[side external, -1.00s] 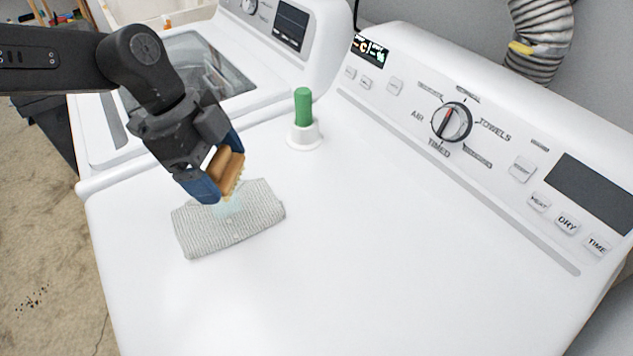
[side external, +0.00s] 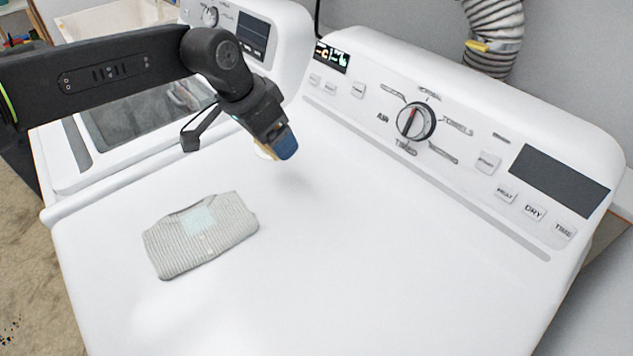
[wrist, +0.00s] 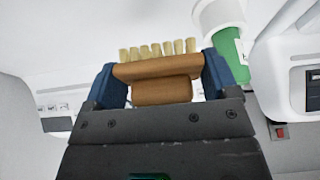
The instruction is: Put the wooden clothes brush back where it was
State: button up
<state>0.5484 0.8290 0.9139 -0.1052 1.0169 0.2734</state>
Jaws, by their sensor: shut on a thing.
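The wooden clothes brush (wrist: 157,68) is held between the two blue fingers of my gripper (wrist: 161,82) in the wrist view, with its pale bristle tufts pointing away from the wrist. In the side view my gripper (side external: 283,146) is above the white dryer top (side external: 370,260), right of and behind a folded grey ribbed garment (side external: 187,248). A pale blue patch (side external: 202,219) shows on the garment.
The dryer's control panel (side external: 460,150) rises along the back. The right of the top is clear.

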send_over(321, 190)
jog(key=f, duration=0.3)
jog(key=s+a+f, duration=0.1)
jog(key=f, duration=0.1)
jog(key=shift+f, duration=1.9)
jog(key=o, duration=0.7)
jog(key=shift+f, duration=0.15)
jog(key=v, duration=1.2)
jog(key=shift+r, duration=0.2)
jog(key=shift+w, duration=0.1)
